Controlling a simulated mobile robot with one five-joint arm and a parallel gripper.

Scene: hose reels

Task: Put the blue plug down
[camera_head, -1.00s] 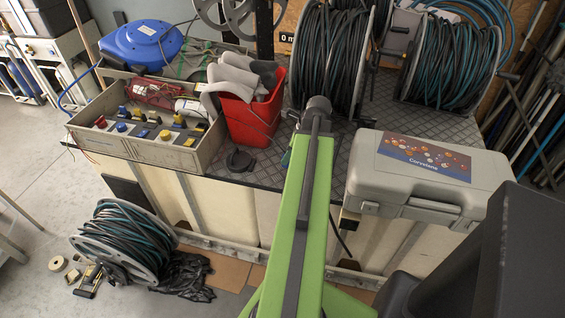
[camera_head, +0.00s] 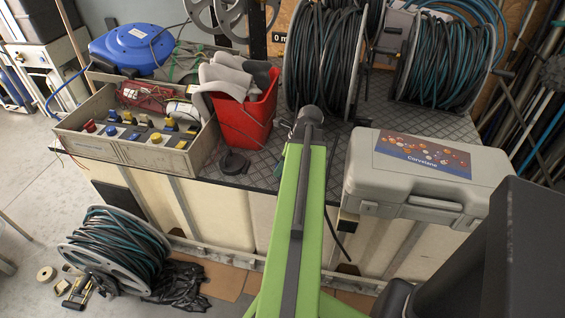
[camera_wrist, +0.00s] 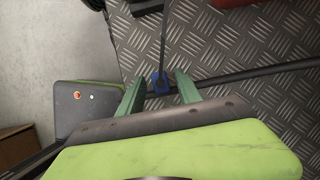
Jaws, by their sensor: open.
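The blue plug (camera_wrist: 159,82) is small and shows in the wrist view, with a thin dark cable running up from it. It appears to be at the ribbed metal top (camera_wrist: 222,45), beside a thick black cable (camera_wrist: 250,74); I cannot tell whether it touches the surface. My gripper (camera_wrist: 159,80) is open, its two green fingers on either side of the plug with a gap at each side. In the head view the plug is hidden behind my green arm.
On the bench stand a red bucket (camera_head: 245,125), a grey case (camera_head: 400,185), a box of coloured plugs (camera_head: 120,152) and several hose reels (camera_head: 325,60). A black ring (camera_head: 233,162) lies before the bucket. Another reel (camera_head: 120,250) stands on the floor.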

